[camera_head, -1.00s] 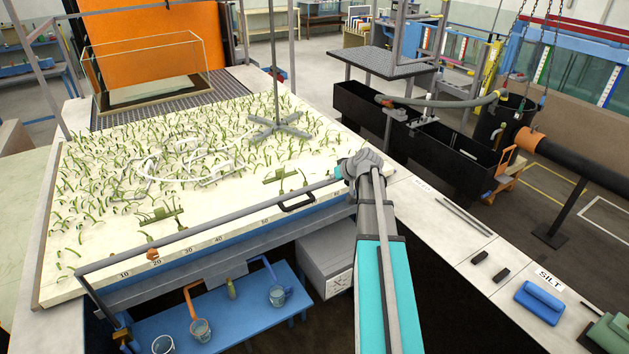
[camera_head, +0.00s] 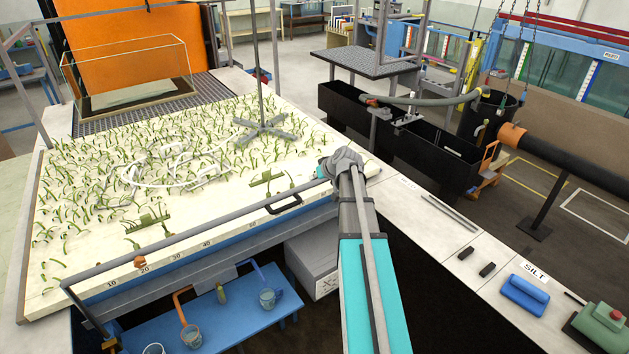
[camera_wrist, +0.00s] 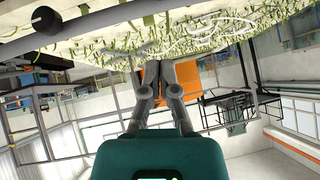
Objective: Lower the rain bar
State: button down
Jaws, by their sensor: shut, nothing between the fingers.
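A long grey bar (camera_head: 205,235), which looks like the rain bar, runs slanting across the near edge of the planted bed (camera_head: 95,225). The fingertips point past the bed's surface. In the head view the fingers are hidden behind my wrist.
A grey cross-footed post (camera_head: 264,127) stands on the bed. A blue bench (camera_head: 235,320) with cups stands below. The pale ledge (camera_head: 425,240) at right holds rods, dark blocks and a blue block (camera_head: 525,294).

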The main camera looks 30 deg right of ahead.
jog(key=b, duration=0.6)
send_over(297, 194)
jog(key=s+d, duration=0.2)
notch_tip(297, 194, down, 6)
jog(key=shift+s+a+f+b, duration=0.1)
jog(key=shift+a+f+b, duration=0.1)
jog(key=shift+f+b, duration=0.4)
jog(key=shift+w+a+f+b, duration=0.1)
jog(key=shift+a+f+b, duration=0.15)
jog(key=shift+f+b, duration=0.35)
jog(key=shift+s+a+f+b, duration=0.1)
jog(key=shift+a+f+b, duration=0.1)
jog(key=shift+f+b, duration=0.4)
jog(key=shift+f, duration=0.1)
jog(key=shift+f, duration=0.15)
notch_tip(297, 194, down, 29)
jog(key=b, duration=2.9)
jog(key=shift+s, duration=0.15)
